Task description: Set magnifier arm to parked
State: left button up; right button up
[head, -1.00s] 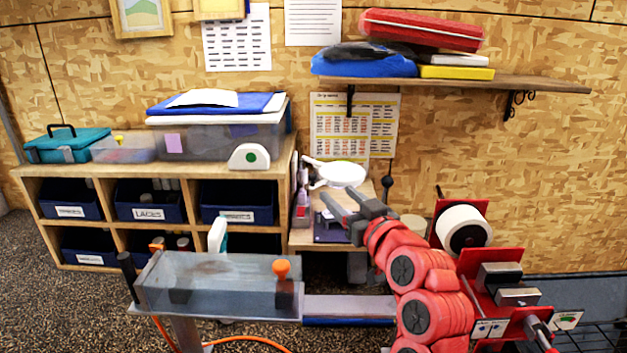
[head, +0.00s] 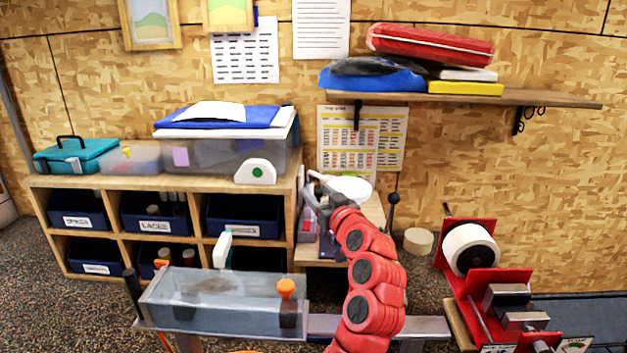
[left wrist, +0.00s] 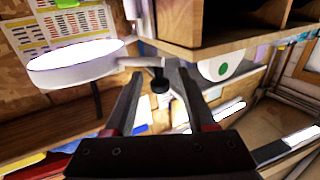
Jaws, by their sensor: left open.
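The magnifier shows in the head view as a white round head (head: 352,188) at the small wooden stand, with a light arm reaching to its left. In the left wrist view the white magnifier head (left wrist: 75,65) is large at the left, and its thin arm (left wrist: 142,62) runs right to a joint with a dark knob (left wrist: 160,82). My left gripper (left wrist: 160,78) is open, with a finger on each side of the knob; I cannot tell if either touches it. In the head view my left gripper (head: 327,205) is small and partly hidden by its red arm. My right gripper is not in view.
A wooden cubby shelf (head: 190,182) with blue bins stands close left of the magnifier. A clear tank (head: 220,295) is in front. A red machine with a white roll (head: 470,248) stands at the right. A wall shelf (head: 540,97) hangs above.

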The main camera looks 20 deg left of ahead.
pick_arm(q)
jog(key=shift+p+x, duration=0.3)
jog(key=shift+x, duration=0.85)
jog(key=shift+w+a, duration=0.3)
jog(key=shift+a, duration=0.05)
jog(key=shift+c, duration=0.3)
grip_shut()
